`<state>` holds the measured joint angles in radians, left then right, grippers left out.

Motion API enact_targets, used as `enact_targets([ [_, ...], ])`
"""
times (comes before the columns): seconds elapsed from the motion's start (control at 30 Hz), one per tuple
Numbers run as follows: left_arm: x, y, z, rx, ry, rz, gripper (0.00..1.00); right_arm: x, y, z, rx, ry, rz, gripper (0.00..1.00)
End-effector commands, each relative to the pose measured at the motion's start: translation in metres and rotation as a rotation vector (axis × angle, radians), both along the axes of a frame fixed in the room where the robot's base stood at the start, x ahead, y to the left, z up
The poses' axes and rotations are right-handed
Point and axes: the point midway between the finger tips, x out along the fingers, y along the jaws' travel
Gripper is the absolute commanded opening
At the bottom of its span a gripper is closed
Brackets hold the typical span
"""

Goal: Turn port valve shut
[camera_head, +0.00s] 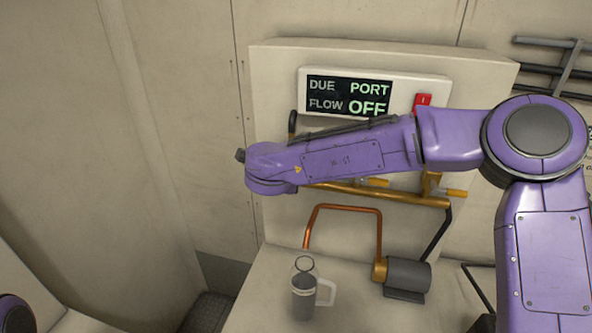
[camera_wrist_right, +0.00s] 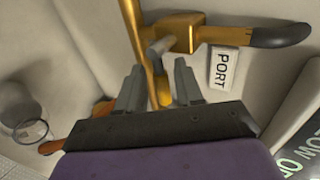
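The port valve (camera_wrist_right: 181,36) shows in the right wrist view on a brass pipe. Its yellow lever (camera_wrist_right: 225,36) has a dark grip (camera_wrist_right: 283,35) and lies across the pipe, beside the PORT label (camera_wrist_right: 222,68). In the head view, a dark upright tip (camera_head: 292,123), apparently this grip, shows above my right arm; the valve body is hidden. My right gripper (camera_wrist_right: 158,72) is open. Its fingers are apart below the valve, with a grey stub between them in the picture; I cannot tell whether they touch. The display (camera_head: 348,98) reads DUE PORT, FLOW OFF. My left gripper is out of view.
A red switch (camera_head: 422,102) sits beside the display. A copper pipe (camera_head: 343,208) runs to a grey pump (camera_head: 407,275). The left wall side is clear.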

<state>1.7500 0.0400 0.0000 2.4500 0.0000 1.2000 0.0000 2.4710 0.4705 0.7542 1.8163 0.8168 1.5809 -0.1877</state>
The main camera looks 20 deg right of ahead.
Motion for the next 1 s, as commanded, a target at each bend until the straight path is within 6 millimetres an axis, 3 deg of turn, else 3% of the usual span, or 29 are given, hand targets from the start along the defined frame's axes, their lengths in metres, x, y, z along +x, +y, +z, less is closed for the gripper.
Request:
enact_targets([
  [0.37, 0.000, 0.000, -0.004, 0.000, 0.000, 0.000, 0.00, -0.004, 0.004, 0.003, 0.001, -0.003, 0.002, 0.43],
  [0.7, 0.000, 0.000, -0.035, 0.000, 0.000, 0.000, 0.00, -0.053, 0.042, 0.042, -0.001, -0.004, 0.003, 0.43],
  [1.0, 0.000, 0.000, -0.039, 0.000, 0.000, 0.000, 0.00, -0.070, 0.054, 0.059, 0.000, 0.000, 0.001, 0.43],
])
